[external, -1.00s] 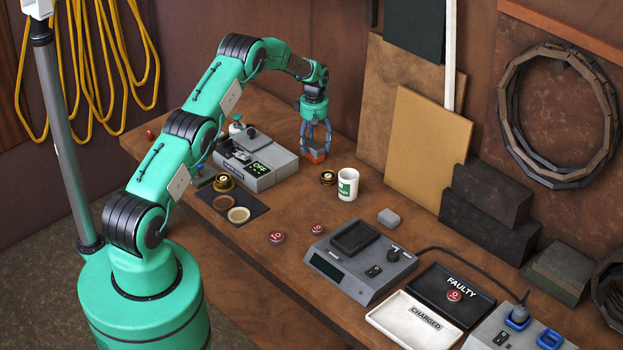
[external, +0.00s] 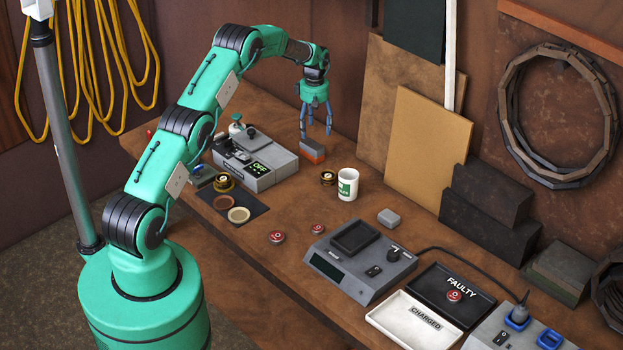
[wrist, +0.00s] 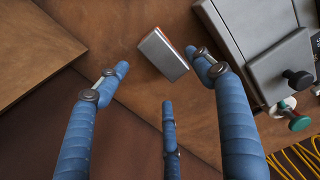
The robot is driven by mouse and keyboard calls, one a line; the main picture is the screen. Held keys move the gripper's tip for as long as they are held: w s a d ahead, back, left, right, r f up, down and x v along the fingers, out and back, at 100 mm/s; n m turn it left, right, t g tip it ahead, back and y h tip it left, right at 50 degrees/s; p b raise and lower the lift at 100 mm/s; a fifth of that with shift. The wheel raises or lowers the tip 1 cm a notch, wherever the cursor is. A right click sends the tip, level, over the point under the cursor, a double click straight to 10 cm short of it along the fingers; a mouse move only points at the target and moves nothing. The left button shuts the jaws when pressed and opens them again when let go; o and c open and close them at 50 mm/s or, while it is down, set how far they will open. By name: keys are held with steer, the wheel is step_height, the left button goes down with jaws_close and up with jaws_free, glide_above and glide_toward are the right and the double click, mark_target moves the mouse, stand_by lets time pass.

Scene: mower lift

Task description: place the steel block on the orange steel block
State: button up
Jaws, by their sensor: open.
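Most of the orange block is hidden. My gripper (external: 316,131) has its blue fingers spread and empty, above and slightly right of the stack; it also shows in the wrist view (wrist: 160,72).
A brass weight (external: 328,178) and white mug (external: 348,185) stand in front. A small light-grey block (external: 389,217) lies farther right. Wooden boards (external: 425,150) lean against the wall.

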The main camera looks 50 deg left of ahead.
mark_target(314, 145)
steer(key=shift+r, duration=2.7)
steer(key=shift+r, duration=0.1)
